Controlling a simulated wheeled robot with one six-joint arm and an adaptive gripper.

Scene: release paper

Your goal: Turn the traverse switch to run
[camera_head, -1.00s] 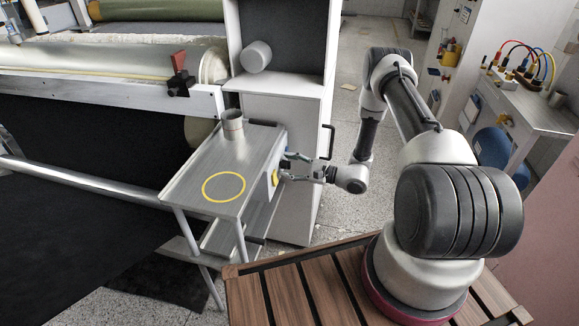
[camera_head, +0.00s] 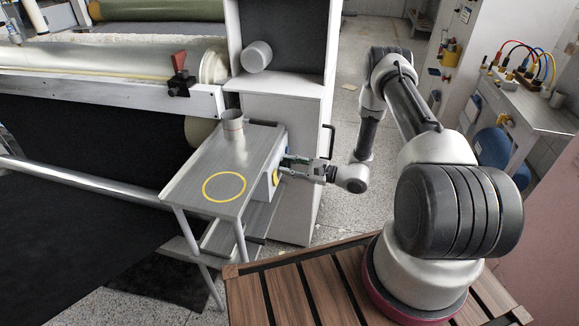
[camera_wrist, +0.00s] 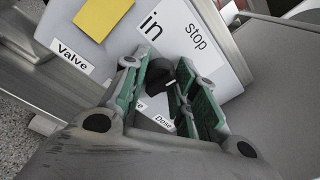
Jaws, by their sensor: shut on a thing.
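A black knob (camera_wrist: 160,75) with a short white mark sits on a white panel (camera_wrist: 120,45) in the wrist view. The words "stop" and "in" are printed above it. My gripper (camera_wrist: 165,85) has its green-padded fingers on either side of the knob, shut on it. The fingers hide part of the knob and the labels below it, so I cannot read whether it is marked traverse. In the head view my gripper (camera_head: 282,165) reaches from the right to the panel on the end of the metal table (camera_head: 190,170).
A white cabinet (camera_head: 285,110) with a dark handle stands close behind my gripper. A yellow patch (camera_wrist: 103,17) and a "Valve" label (camera_wrist: 72,58) are on the panel.

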